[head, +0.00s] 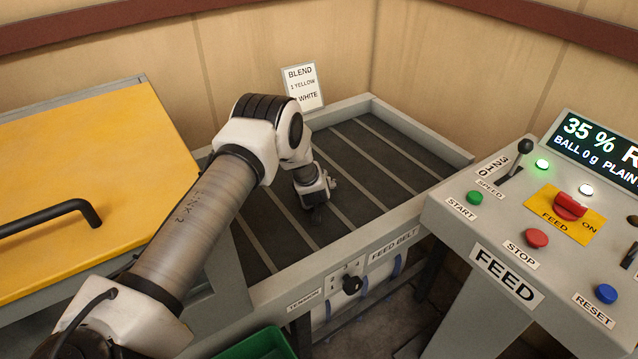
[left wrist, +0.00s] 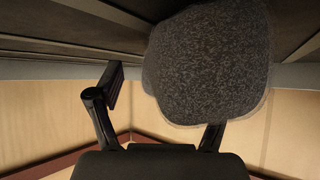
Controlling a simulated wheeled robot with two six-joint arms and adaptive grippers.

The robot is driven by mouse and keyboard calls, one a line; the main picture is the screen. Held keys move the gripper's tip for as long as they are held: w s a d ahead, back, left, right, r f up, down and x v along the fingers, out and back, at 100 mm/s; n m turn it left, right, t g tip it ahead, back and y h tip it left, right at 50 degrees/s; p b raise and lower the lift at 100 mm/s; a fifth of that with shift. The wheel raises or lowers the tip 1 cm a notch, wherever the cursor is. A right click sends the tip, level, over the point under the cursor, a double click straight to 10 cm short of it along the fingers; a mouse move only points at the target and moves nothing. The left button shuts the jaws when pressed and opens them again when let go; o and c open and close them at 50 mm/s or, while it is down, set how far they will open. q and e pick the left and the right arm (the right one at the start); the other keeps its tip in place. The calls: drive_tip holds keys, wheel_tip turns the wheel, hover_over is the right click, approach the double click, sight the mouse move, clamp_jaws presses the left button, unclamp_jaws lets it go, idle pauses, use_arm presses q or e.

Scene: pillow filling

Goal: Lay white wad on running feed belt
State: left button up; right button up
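The feed belt (head: 375,160) is a dark belt with pale cross strips inside a grey frame. My left gripper (head: 317,214) is low over its middle, pointing down. In the left wrist view, a rounded, fuzzy wad (left wrist: 208,62) shows dark grey and speckled, not white. It lies in front of the right-hand finger and hides most of it. The left-hand finger (left wrist: 114,88) stands apart from the wad, with a gap between, so the gripper looks open. No wad can be made out in the head view. My right gripper is not in view.
A feed console (head: 480,215) stands at the right, with a red switch (head: 570,207) beside ON and a lit green lamp (head: 542,164). A yellow lid (head: 90,180) with a black handle lies left. A blend sign (head: 303,87) stands behind. A green bin (head: 258,345) is below.

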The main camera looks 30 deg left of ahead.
use_arm(q)
drive_tip(key=shift+r+p, duration=0.35)
drive_tip(key=shift+r, duration=0.1)
drive_tip(key=b+v, duration=0.1)
drive_tip(key=v, duration=1.1)
drive_tip(key=shift+r, duration=0.2)
idle(4.7)
